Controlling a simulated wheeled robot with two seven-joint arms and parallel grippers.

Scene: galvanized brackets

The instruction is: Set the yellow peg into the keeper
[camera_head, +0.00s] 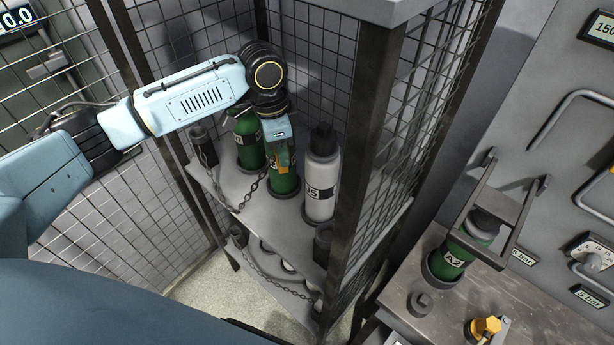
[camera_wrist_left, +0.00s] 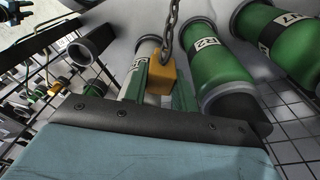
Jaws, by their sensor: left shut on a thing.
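The yellow peg, an orange-yellow block (camera_wrist_left: 161,73), sits between the two green fingers of my left gripper (camera_wrist_left: 161,88) in the left wrist view. A dark chain (camera_wrist_left: 171,30) hangs down to it. In the head view my left gripper (camera_head: 281,152) points down in front of the cage shelf's green cylinders, with a bit of the peg (camera_head: 284,165) showing below it. The chain (camera_head: 213,186) droops across the shelf front from the left post toward the gripper. I cannot make out the keeper. My right gripper is not in view.
Green cylinders (camera_head: 249,139) and a white cylinder (camera_head: 321,176) stand on the cage shelf (camera_head: 237,183). A dark post (camera_head: 366,130) bounds the opening at right. A lower chain (camera_head: 270,277) crosses below. A bench (camera_head: 540,300) holds a green cylinder (camera_head: 447,262) and a yellow fitting (camera_head: 485,327).

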